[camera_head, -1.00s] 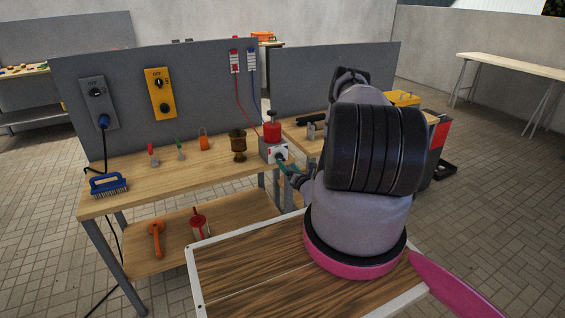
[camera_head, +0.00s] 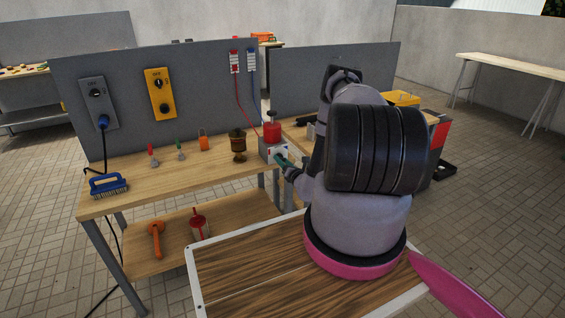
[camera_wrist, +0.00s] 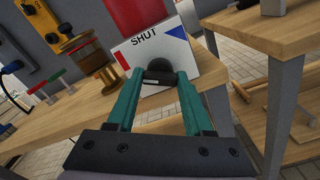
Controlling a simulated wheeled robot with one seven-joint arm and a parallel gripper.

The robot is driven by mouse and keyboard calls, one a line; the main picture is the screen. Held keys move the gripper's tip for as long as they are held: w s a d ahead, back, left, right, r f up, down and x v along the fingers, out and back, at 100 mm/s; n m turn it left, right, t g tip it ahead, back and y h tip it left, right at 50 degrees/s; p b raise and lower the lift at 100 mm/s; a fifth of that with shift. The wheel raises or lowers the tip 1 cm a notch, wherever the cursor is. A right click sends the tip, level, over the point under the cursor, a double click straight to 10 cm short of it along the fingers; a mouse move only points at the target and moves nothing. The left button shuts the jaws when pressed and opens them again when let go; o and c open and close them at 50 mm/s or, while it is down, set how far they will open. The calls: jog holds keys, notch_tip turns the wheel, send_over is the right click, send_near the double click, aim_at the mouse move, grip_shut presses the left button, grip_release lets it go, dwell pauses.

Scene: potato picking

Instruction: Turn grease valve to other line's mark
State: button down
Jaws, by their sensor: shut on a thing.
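The grease valve (camera_head: 272,148) is a pale box with a red pot on top, at the right end of the workbench. In the wrist view its white face (camera_wrist: 187,62) reads SHUT at the top, with a red mark (camera_wrist: 122,60) at left and a blue mark (camera_wrist: 178,33) at right. The view is tilted. My gripper (camera_wrist: 160,85), with green fingers, is shut on the valve's black knob (camera_wrist: 159,70); it also shows in the head view (camera_head: 283,160). I cannot tell where the knob points.
Red (camera_head: 235,62) and blue (camera_head: 252,62) line tags hang on the grey panel, with hoses running down. A bronze pot (camera_head: 238,147) stands just left of the valve. A blue brush (camera_head: 108,185) lies at the bench's left end. A second bench stands at right.

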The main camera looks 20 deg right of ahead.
jog(key=shift+m, duration=0.4)
jog(key=m, duration=2.3)
jog(key=shift+s+f, duration=0.1)
dwell(0.5)
jog(key=shift+c, duration=1.4)
grip_release()
jog(key=s, duration=1)
jog(key=shift+s+d, duration=0.2)
jog(key=shift+s, duration=0.15)
